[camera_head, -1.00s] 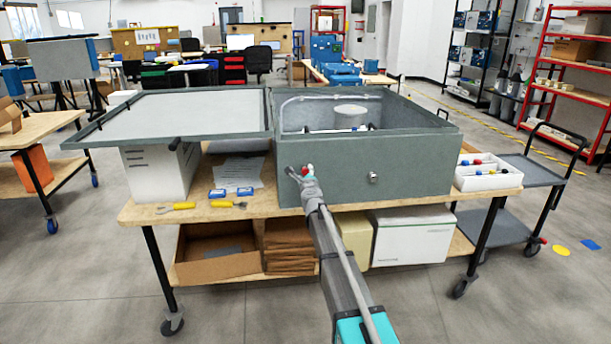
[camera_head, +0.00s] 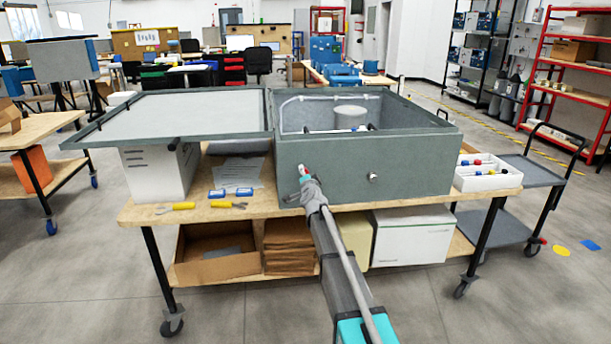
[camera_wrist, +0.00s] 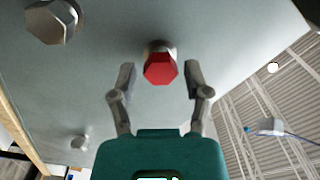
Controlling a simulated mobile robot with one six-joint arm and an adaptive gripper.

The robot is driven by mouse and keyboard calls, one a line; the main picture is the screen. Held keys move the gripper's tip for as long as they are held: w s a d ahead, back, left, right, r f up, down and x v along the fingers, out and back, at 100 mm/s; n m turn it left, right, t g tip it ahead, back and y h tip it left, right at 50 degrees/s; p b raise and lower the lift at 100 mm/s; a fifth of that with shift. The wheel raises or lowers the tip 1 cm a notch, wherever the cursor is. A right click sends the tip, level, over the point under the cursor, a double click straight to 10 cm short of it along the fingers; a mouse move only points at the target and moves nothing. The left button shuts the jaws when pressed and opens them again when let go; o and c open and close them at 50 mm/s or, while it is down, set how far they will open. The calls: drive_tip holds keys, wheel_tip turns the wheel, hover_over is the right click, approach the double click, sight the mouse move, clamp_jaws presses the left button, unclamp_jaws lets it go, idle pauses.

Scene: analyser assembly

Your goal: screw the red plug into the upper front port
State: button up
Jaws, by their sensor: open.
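The red plug (camera_wrist: 160,68) has a hexagonal red head and sits at a round metal fitting on the grey front wall of the analyser box (camera_head: 425,172). How deep it sits in that port cannot be told. My gripper (camera_wrist: 160,80) is open, its two fingers on either side of the red head with gaps visible on both sides. In the head view the plug (camera_head: 303,169) shows small at my gripper's tip (camera_head: 307,180), by the upper left of the box front. The port itself is hidden behind the plug.
A metal hexagonal fitting (camera_wrist: 53,22) and a smaller one (camera_wrist: 80,142) stick out from the same wall. A silver knob (camera_head: 373,177) is on the box front. The open lid (camera_head: 180,115) extends left. A white tray (camera_head: 488,180) with coloured parts stands right.

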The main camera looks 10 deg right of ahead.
drive_tip(key=n, duration=0.5)
drive_tip(key=shift+n, duration=0.3)
clamp_jaws()
drive_tip(key=m, duration=2.4)
drive_tip(key=shift+w+m, duration=0.1)
drive_tip(key=shift+m, duration=0.2)
